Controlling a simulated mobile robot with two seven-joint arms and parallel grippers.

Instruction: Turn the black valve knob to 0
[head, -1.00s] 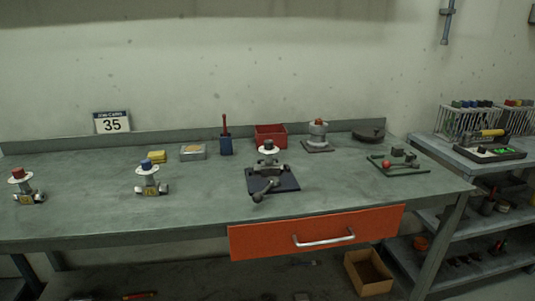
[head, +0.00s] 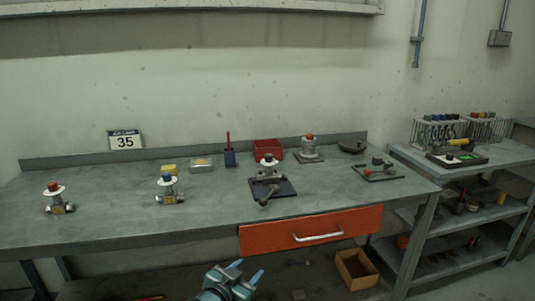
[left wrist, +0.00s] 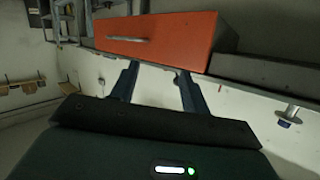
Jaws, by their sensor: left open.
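The valve with the black knob (head: 269,158) stands upright in the middle of the bench, its knob above a white dial. The dial's markings are too small to read. My left gripper (head: 247,270) is at the bottom of the head view, in front of and below the bench edge, well apart from the valve. It is open and empty; its two fingers also show in the left wrist view (left wrist: 157,88). My right gripper is not in view.
A red-knob valve (head: 53,188) and a blue-knob valve (head: 167,180) stand on the left of the bench (head: 110,215). An orange drawer (head: 300,232) with a bar handle sits under the front edge. A red bin (head: 267,148) and a dark plate with a red ball (head: 378,172) stand farther back.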

